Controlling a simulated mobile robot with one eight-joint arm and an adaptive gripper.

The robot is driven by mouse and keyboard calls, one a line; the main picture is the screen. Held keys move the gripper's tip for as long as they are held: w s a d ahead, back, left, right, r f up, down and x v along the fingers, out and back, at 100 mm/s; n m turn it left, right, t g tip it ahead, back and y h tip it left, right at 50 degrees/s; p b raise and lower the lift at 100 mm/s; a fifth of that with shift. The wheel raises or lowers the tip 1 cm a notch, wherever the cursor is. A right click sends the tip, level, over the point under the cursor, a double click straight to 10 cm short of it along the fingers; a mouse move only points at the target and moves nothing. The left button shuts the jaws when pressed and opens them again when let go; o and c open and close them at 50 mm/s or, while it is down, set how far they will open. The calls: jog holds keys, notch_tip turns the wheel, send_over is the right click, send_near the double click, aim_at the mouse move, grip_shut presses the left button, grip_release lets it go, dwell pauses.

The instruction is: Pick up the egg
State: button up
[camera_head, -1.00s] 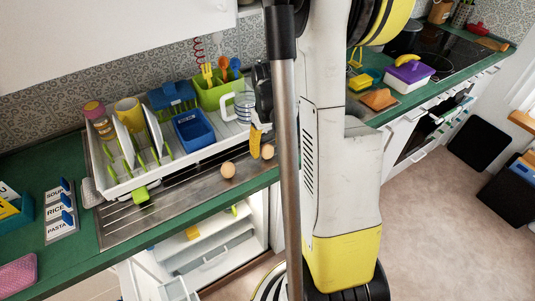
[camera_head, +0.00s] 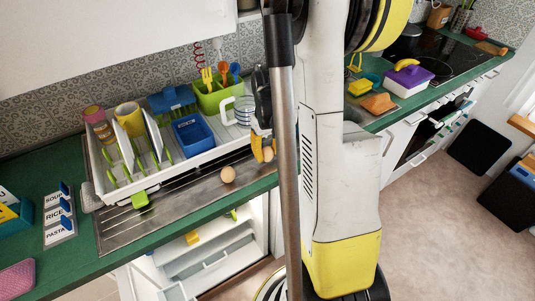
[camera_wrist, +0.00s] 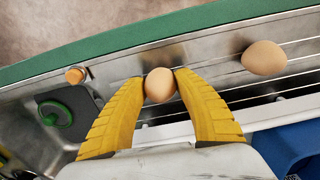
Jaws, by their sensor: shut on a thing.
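A brown egg (camera_wrist: 160,85) sits between the two yellow fingers of my gripper (camera_wrist: 160,86) in the wrist view, and both fingertips touch its sides. The same egg (camera_head: 268,154) shows in the head view beside the yellow finger, partly behind my arm. My gripper (camera_head: 262,149) is at the front of the metal drainboard. A second brown egg (camera_wrist: 264,57) lies apart on the drainboard, to the right in the wrist view; in the head view this other egg (camera_head: 228,174) is to the left. Whether the held egg is clear of the metal cannot be told.
A white dish rack (camera_head: 165,176) with plates, a blue tub (camera_head: 194,135) and a green utensil holder (camera_head: 218,97) stands behind the eggs. The green counter edge (camera_wrist: 120,47) runs close by. A sink with a green-and-black drain part (camera_wrist: 56,113) lies left in the wrist view.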

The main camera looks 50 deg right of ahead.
aim_at(270, 150)
jog(key=r+p, duration=0.1)
jog(key=r, duration=0.1)
jog(key=s+r, duration=0.1)
jog(key=r, duration=0.1)
jog(key=shift+d+r+p, duration=0.1)
jog(key=shift+r+p, duration=0.1)
jog(key=shift+p, duration=0.2)
jog(key=s+d+r+p, duration=0.2)
jog(key=s+r, duration=0.4)
jog(key=s, duration=0.4)
jog(key=shift+s+d+p, duration=0.2)
jog(key=shift+p, duration=0.2)
jog(key=shift+s, duration=0.1)
